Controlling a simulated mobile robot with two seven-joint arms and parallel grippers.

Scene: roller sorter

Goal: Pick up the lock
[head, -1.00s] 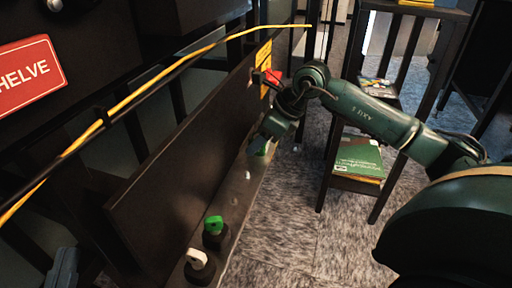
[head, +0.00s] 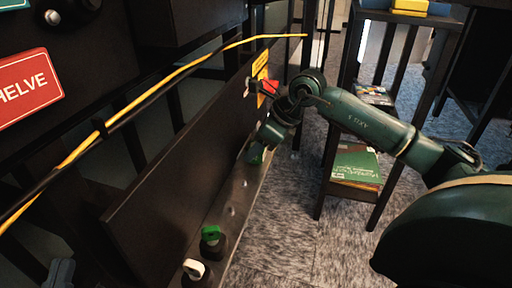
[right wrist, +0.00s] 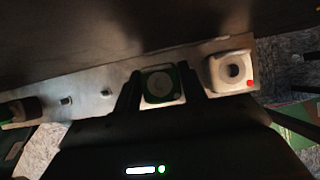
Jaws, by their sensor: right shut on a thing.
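My right gripper (head: 262,140) is low over the ledge, its fingers pointing down. It is shut on a green piece with a pale square face, which I take to be the lock (head: 256,154). In the right wrist view the lock (right wrist: 161,84) sits between the two dark fingers (right wrist: 160,92). Whether it touches the ledge is hard to tell. My left gripper (head: 60,272) shows only partly at the lower left edge of the head view; its fingers cannot be made out.
A pale block with a round hole (right wrist: 230,72) stands beside the lock. Green-topped (head: 211,234) and white-topped (head: 194,269) pieces stand on the near ledge (head: 235,195). A dark upright panel (head: 170,190) borders the ledge. A dark shelf rack (head: 350,187) stands to the right.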

